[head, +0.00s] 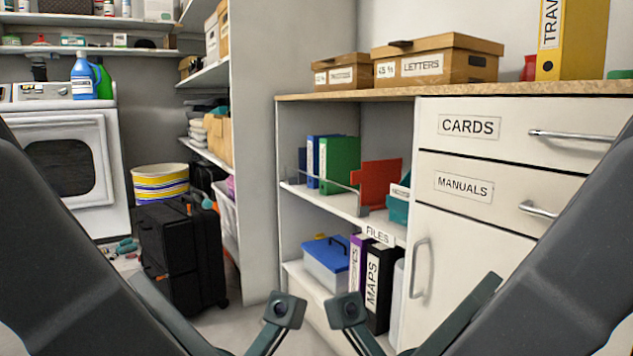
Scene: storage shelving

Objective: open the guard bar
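The guard bar (327,176) is a thin metal rail along the front edge of the middle shelf (340,205) in the wooden-topped unit. A small grey upright stands at its left end and a grey bracket (362,202) at its right end. Binders stand behind it. My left gripper (213,297) is low in the view, left of the unit, with its fingers spread and nothing between them. My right gripper (417,297) is low in front of the unit, also spread and empty. Both are apart from the bar.
Blue and green binders (340,162) and a red divider (380,183) stand on the middle shelf. A FILES label (377,234) is on its edge. Drawers (500,125) and a door handle (420,268) are at right. A black suitcase (180,255) stands at left.

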